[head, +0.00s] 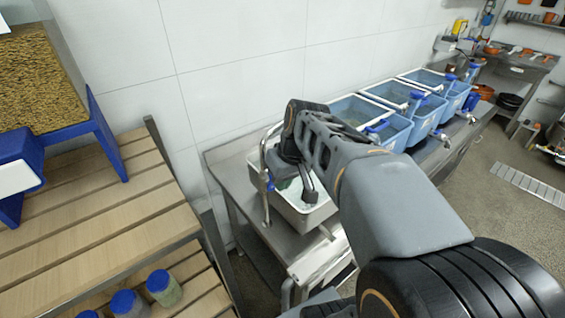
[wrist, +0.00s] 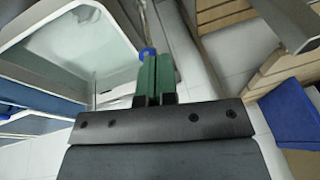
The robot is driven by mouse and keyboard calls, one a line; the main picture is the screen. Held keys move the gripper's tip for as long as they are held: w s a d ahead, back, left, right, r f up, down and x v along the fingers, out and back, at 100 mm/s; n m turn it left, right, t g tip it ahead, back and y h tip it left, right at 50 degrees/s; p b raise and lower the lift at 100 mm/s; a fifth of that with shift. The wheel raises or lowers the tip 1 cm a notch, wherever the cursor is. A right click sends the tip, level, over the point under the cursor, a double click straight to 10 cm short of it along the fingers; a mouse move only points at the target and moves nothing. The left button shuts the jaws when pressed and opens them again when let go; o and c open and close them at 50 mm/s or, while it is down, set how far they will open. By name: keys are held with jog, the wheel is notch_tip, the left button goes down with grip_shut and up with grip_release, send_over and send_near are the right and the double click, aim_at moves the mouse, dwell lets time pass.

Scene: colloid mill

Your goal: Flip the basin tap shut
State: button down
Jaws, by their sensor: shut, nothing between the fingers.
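The basin (head: 318,217) is a grey rectangular tub set in a steel bench. Its tap (head: 264,160) is a curved metal pipe at the basin's left side with a small blue part (head: 270,184). My gripper (head: 281,184) reaches over the basin's left end, close to the tap, partly hidden by my arm. In the wrist view its green fingers (wrist: 157,72) are together and empty. The blue tap part (wrist: 148,53) shows right at the fingertips; I cannot tell whether they touch. The basin (wrist: 75,45) lies to the left in that view.
A slatted wooden rack (head: 110,205) stands at the left, with a blue-framed grain hopper (head: 103,135) on top and blue-lidded jars (head: 163,287) below. Several blue tubs (head: 388,130) line the wall to the right. The tiled wall is close behind the basin.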

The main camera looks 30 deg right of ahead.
jog(key=w+d+r+n+y, duration=0.1)
jog(key=w+d+r+y, duration=0.1)
jog(key=d, duration=0.5)
jog(key=w+d+r+n+t+y, duration=0.1)
jog(key=w+d+r+y, duration=0.1)
jog(key=d, duration=0.4)
jog(key=shift+w+d+r+n+y, duration=0.35)
jog(key=shift+w+r, duration=0.3)
jog(key=shift+w, duration=0.55)
jog(key=w+a+f+p, duration=0.2)
jog(key=a+f, duration=0.6)
jog(key=a, duration=0.1)
jog(key=shift+a, duration=0.15)
jog(key=shift+w, duration=0.1)
